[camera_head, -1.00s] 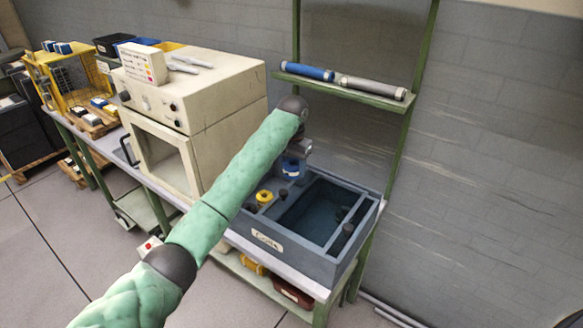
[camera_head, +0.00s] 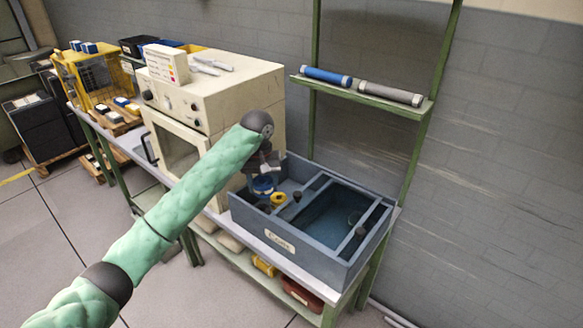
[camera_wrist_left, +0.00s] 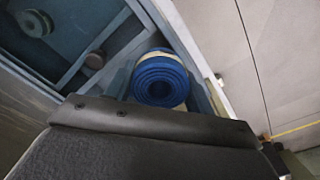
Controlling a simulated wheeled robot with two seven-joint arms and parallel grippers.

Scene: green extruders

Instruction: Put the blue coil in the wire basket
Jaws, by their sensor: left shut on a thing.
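The blue coil (camera_head: 264,186) hangs under my left gripper (camera_head: 264,172) in the head view, at the left end of the blue-grey box. My left gripper is shut on it. In the wrist view the coil (camera_wrist_left: 161,80) shows its rolled end, next to the dark gripper body; the fingertips are hidden there. Whether the coil is clear of the box rim, I cannot tell. A yellow wire-mesh cage (camera_head: 68,76), seemingly the wire basket, stands far left on the bench, well away from the gripper. My right gripper is out of view.
The blue-grey box (camera_head: 281,242) holds a yellow coil (camera_head: 278,199) and dark pieces. A cream oven-like cabinet (camera_head: 230,95) stands between box and cage. A wooden pallet (camera_head: 118,122) with small blocks lies before the cage. A shelf (camera_head: 370,95) with two rolls is above.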

